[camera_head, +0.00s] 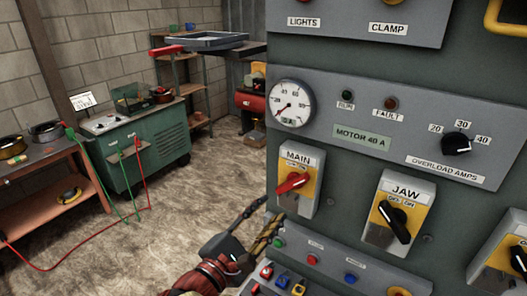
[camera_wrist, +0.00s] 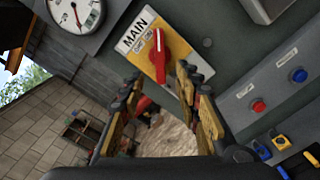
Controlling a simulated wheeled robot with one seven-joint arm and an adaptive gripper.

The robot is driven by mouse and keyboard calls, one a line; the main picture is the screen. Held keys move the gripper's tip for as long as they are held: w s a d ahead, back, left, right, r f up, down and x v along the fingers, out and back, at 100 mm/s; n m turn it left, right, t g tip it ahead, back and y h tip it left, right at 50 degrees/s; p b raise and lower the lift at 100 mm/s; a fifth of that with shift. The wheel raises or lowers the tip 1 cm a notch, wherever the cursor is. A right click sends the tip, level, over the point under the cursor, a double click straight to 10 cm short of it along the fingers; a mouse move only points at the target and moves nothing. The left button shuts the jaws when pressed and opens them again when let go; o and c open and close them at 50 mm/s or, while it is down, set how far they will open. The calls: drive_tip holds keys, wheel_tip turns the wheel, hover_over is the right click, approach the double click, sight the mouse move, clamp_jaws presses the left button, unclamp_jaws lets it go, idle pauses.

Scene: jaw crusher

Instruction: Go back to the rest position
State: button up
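My gripper (camera_head: 258,217) is in front of the control cabinet, just below and left of the MAIN switch. In the wrist view my gripper (camera_wrist: 160,88) has its yellow-padded fingers apart, with nothing held between them. The MAIN switch (camera_head: 298,178) is a yellow and grey plate with a red rotary handle, tilted in the head view. In the wrist view the red handle (camera_wrist: 159,55) lies just beyond the fingertips, and no contact shows. The JAW switch (camera_head: 397,215), with a black handle, is to the right.
The cabinet (camera_head: 340,70) fills the right side, with a gauge (camera_head: 291,104) and a lower button panel (camera_head: 317,259) close to my gripper. A green welding machine (camera_head: 140,148), an orange bench (camera_head: 45,206) and shelves (camera_head: 190,90) stand at left. Open floor (camera_head: 195,215) lies between.

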drive_tip(key=s+d+f+m+g+y, duration=0.15)
drive_tip(key=s+f+g, duration=0.25)
drive_tip(key=f, duration=0.6)
drive_tip(key=s+d+f+m+g+y, duration=0.3)
drive_tip(key=s+m+g, duration=0.1)
drive_tip(key=s, duration=0.2)
drive_tip(key=s+d+f+m+g+y, duration=0.2)
drive_tip(key=s+d+f+m+g, duration=0.2)
drive_tip(key=s+m, duration=0.1)
drive_tip(key=s+d+r+m+t+y, duration=0.2)
drive_tip(key=d+r+m+y, duration=0.1)
drive_tip(key=d+r+m, duration=0.6)
drive_tip(key=shift+m+t, duration=0.3)
drive_tip(key=shift+m, duration=0.05)
drive_tip(key=shift+d, duration=0.1)
